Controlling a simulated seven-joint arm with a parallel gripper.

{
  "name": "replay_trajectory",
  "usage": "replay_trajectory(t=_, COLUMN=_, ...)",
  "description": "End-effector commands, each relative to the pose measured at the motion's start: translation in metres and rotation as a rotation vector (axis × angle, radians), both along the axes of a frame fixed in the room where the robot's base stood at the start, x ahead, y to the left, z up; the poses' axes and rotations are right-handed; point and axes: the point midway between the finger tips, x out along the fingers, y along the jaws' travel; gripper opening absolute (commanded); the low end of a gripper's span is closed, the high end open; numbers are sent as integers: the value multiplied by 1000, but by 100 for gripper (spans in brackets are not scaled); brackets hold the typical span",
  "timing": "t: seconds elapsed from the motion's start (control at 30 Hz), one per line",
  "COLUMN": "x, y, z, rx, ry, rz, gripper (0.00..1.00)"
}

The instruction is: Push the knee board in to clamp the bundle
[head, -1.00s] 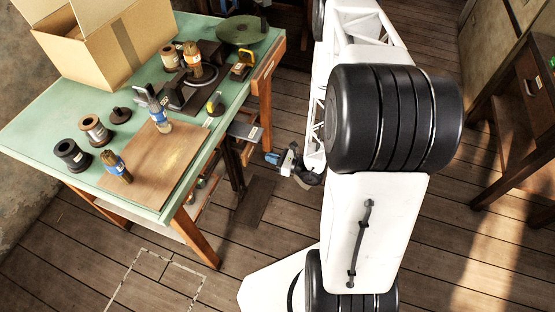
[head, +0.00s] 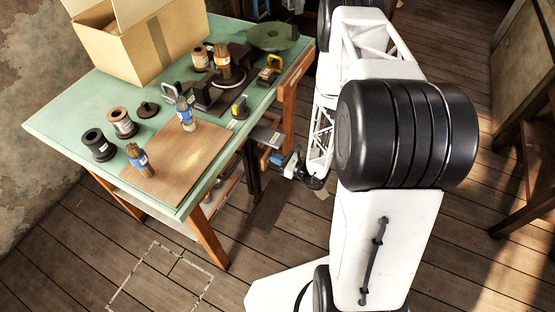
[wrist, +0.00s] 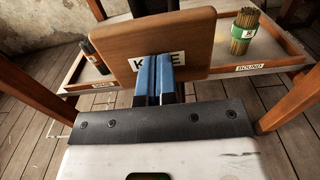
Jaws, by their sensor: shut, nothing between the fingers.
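The knee board (wrist: 190,35) is an upright wooden panel with a white label, in the middle of the wrist view. My gripper (wrist: 159,62) has its blue fingers shut together in front of the label, hiding its middle letters. The fingertips are at or very near the board's face; I cannot tell whether they touch. In the head view my gripper (head: 277,158) is low beside the table's right side. A banded brown bundle (head: 222,66) stands at the dark press (head: 204,93) on the tabletop; whether it is clamped is unclear.
A low shelf carries a tray labelled BOUND (wrist: 250,68) with a green-banded bundle (wrist: 243,32). Wooden table legs (wrist: 287,105) flank my gripper. The green table (head: 75,95) holds spools, a cardboard box (head: 130,50) and a wooden sheet (head: 190,155).

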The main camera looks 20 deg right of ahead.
Motion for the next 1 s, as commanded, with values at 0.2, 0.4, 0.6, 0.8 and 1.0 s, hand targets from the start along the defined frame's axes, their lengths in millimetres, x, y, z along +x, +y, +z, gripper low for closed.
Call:
replay_trajectory(t=0.2, x=0, y=0, z=0, rx=0, ry=0, rz=0, gripper=0)
replay_trajectory(t=0.4, x=8, y=7, z=0, rx=-1, ry=-1, rz=1, gripper=0)
replay_trajectory(t=0.6, x=24, y=23, z=0, rx=-1, ry=-2, rz=2, gripper=0)
replay_trajectory(t=0.8, x=33, y=32, z=0, rx=0, ry=-1, rz=1, gripper=0)
replay_trajectory(t=1.0, x=35, y=33, z=0, rx=-1, ry=-2, rz=2, gripper=0)
